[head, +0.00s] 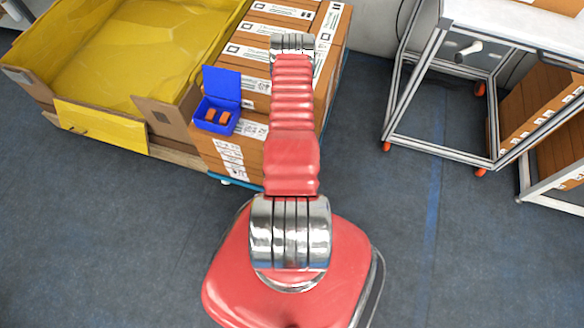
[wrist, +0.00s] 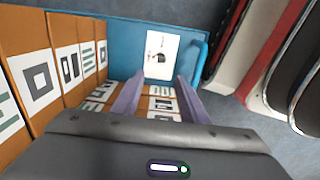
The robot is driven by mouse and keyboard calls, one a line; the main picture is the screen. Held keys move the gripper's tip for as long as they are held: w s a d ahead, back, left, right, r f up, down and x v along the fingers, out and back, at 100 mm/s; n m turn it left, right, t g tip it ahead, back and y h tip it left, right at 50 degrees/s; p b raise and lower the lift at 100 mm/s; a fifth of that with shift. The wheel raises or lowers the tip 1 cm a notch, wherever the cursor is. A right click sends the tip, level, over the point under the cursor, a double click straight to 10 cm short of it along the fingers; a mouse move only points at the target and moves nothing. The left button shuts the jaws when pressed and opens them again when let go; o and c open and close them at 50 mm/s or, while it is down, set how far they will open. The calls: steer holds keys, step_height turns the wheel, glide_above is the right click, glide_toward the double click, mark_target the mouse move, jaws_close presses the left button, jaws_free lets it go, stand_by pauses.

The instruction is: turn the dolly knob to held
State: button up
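In the wrist view, the dolly's flat blue part (wrist: 126,45) shows at the top, with a white plate (wrist: 163,70) on it. A small dark knob or mark (wrist: 158,57) sits on the plate; its setting is too small to read. My gripper (wrist: 160,80) has its two purple fingers apart, with nothing held between them. The fingertips appear just below the plate in the picture; I cannot tell the gap in depth. In the head view, the dolly's blue edge (head: 222,179) shows under stacked boxes, and my arm hides the gripper.
Brown labelled boxes (head: 245,75) are stacked on the dolly, with an open blue case (head: 222,90) on top. They stand close left of my gripper in the wrist view (wrist: 35,72). A yellow-lined crate (head: 140,50) is at left, a metal-framed table (head: 440,145) at right.

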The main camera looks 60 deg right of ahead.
steer(key=shift+f, duration=0.1)
steer(key=shift+f, duration=6.8)
